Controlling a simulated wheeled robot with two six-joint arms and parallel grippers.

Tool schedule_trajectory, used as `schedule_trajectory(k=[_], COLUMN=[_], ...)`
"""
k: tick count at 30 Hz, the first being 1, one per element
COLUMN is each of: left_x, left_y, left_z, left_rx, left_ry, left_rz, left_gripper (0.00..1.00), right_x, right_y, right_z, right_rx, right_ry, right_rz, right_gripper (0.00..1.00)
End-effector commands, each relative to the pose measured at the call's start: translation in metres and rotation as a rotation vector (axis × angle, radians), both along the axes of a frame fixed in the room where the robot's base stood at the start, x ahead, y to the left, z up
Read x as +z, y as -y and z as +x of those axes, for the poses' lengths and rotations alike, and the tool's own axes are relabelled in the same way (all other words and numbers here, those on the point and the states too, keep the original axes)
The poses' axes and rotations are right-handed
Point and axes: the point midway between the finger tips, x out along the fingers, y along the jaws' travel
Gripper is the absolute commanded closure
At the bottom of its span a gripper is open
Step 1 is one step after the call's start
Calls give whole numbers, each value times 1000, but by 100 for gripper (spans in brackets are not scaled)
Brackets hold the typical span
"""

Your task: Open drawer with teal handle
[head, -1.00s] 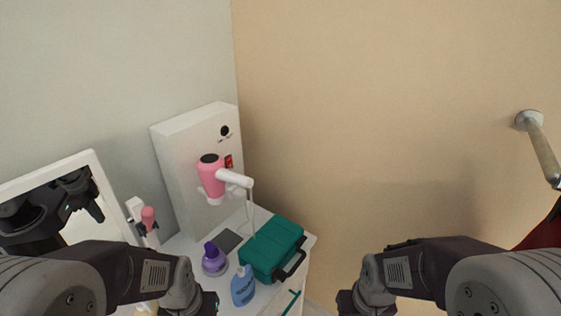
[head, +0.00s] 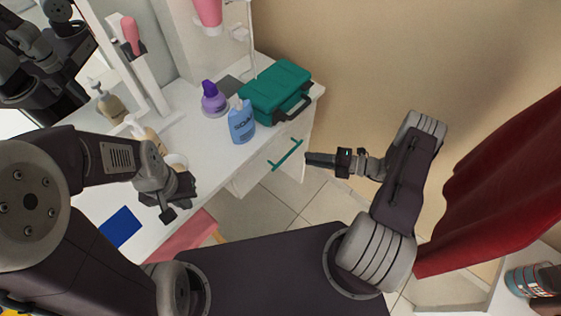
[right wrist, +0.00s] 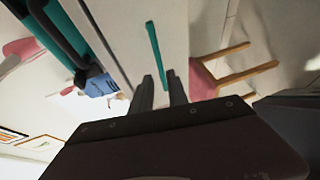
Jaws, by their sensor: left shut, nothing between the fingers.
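The white drawer (head: 264,167) is in the front of the white counter and looks closed. Its teal bar handle (head: 286,155) runs along its face. The handle also shows in the right wrist view (right wrist: 153,48), just beyond my fingertips. My right gripper (head: 310,160) is a short way to the right of the handle, pointing at it. I see no contact with the handle. My left gripper (head: 170,212) is shut and empty, over the counter's left part.
A teal case (head: 276,90), a blue bottle (head: 241,122) and a purple bottle (head: 213,100) stand on the counter (head: 195,142). A pink seat (head: 190,240) is below its front edge. A red curtain (head: 510,180) hangs at the right.

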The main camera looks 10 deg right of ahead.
Motion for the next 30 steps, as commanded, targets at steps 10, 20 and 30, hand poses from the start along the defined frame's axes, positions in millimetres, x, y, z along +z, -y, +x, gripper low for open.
schedule_trajectory(k=[10, 20, 30], left_x=[0, -2, -2], left_y=[0, 0, 0], left_z=[0, 0, 0], left_rx=[0, 0, 0], left_ry=[1, 0, 0], left_rz=[0, 0, 0], left_gripper=[100, 100, 100], right_x=[-7, -17, -17], right_y=[-26, -73, -77], right_z=[15, 42, 45], right_rx=[-12, -14, -16], right_ry=[-13, -12, -11], right_rz=[18, 16, 16], right_gripper=[80, 80, 89])
